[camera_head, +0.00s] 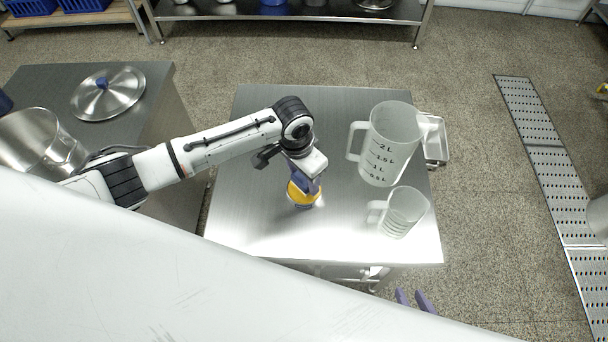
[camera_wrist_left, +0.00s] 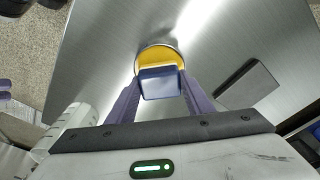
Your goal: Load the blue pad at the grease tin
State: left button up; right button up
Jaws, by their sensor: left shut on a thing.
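My left gripper (camera_head: 309,186) is shut on the blue pad, which shows as a small dark-blue block (camera_wrist_left: 160,84) between the purple fingers in the left wrist view. The grease tin (camera_head: 300,196) is a low round tin with yellow grease on the steel table; it also shows in the left wrist view (camera_wrist_left: 156,54). The gripper points down at the tin and the pad overlaps its yellow surface. I cannot tell whether the pad touches the grease. My right gripper (camera_head: 414,301) shows only its two purple fingertips, apart and empty, beyond the table's front edge.
A large measuring jug (camera_head: 390,145) and a smaller one (camera_head: 404,212) stand on the table (camera_head: 250,225), right of the tin. A small metal tray (camera_head: 436,145) is at the right edge. A lid (camera_head: 107,93) and steel pot (camera_head: 40,140) are at the left. The table's left front is clear.

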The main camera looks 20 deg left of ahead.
pick_arm(q)
jog(key=shift+r+p, duration=1.2)
jog(key=shift+r, duration=1.5)
